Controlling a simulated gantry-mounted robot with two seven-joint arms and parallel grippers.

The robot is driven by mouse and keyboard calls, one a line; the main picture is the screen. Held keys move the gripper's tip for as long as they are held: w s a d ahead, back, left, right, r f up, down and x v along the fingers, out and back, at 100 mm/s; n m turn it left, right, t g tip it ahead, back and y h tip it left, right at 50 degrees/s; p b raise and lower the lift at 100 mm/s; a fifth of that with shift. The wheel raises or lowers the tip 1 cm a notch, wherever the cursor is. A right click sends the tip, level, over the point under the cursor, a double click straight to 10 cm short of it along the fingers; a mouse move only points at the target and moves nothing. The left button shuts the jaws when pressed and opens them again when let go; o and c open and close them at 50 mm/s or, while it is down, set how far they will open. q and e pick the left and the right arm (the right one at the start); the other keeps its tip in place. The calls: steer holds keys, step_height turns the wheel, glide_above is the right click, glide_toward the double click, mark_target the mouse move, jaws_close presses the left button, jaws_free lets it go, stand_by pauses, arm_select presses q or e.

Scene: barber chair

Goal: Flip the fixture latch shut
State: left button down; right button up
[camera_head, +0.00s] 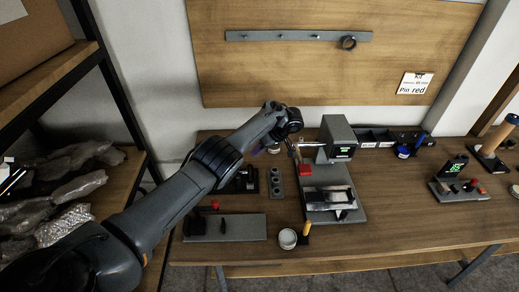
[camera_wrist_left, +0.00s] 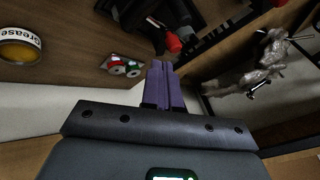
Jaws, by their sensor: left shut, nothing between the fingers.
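The fixture (camera_head: 358,205) is a grey base plate with a grey block and a small green display at its back. A red part (camera_head: 305,170), which looks like the latch handle, stands at its left side; I cannot tell how far the latch is turned. My left arm reaches in from the lower left, and its gripper (camera_head: 272,148) is beyond the wrist, left of the fixture and mostly hidden. In the left wrist view the purple fingers (camera_wrist_left: 168,75) lie together with nothing between them. A red knob (camera_wrist_left: 172,42) shows past the fingertips there. My right gripper is out of view.
A grey plate with a red knob (camera_head: 215,205) lies at the table's left front. A round tin (camera_head: 288,238) stands near the front edge. A shelf with wrapped bags (camera_head: 70,190) is at left. Another device (camera_head: 455,167) stands at right. Bare table (camera_head: 400,215) lies between.

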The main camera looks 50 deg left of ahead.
arm_select(q)
steer(key=b+x, duration=0.1)
steer(key=x, duration=0.5)
steer(key=shift+s+a+f+b, duration=0.1)
steer(key=shift+s+f+b, duration=0.15)
steer(key=shift+b, duration=0.1)
steer(key=shift+x, duration=0.85)
